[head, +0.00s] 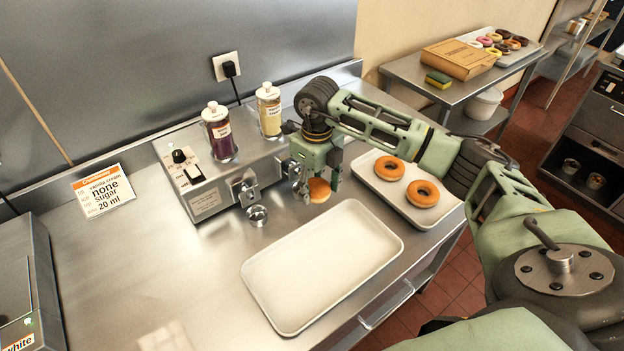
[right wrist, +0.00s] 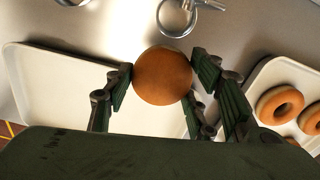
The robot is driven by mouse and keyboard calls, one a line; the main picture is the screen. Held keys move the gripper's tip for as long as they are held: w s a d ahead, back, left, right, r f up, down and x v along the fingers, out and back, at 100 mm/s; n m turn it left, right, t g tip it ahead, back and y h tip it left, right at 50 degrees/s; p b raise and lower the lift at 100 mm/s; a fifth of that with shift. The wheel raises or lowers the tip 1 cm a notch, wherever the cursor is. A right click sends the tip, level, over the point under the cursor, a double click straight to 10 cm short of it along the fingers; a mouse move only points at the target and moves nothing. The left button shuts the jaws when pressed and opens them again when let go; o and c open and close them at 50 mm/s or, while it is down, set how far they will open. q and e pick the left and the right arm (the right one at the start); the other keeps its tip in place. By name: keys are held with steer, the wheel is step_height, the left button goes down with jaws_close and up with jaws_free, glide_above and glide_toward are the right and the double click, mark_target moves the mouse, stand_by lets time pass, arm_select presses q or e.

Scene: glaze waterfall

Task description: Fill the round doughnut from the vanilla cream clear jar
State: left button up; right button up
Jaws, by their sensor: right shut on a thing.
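The round doughnut (head: 319,191) is plain, golden brown and without a hole. My right gripper (head: 316,182) is shut on it, above the counter beside the filling machine (head: 225,178). In the right wrist view the doughnut (right wrist: 163,76) sits between the fingers. A jar of pale yellow filling (head: 270,112) stands on the machine's right; a jar of dark purple filling (head: 219,132) stands to its left. Their labels are too small to read. A metal nozzle (head: 246,188) juts from the machine's front, and another is partly hidden by my gripper. My left gripper is not in view.
An empty white tray (head: 322,262) lies in front. The counter's left middle is clear.

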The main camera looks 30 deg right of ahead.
steer(key=shift+s, duration=0.5)
steer(key=shift+s+d+r+p, duration=0.1)
steer(key=shift+s+r+p, duration=0.2)
steer(key=shift+r+p, duration=0.5)
steer(key=shift+s+r+p, duration=0.35)
steer(key=shift+r, duration=0.3)
steer(key=shift+s+r+p, duration=0.35)
steer(key=shift+r, duration=0.25)
steer(key=shift+f, duration=0.1)
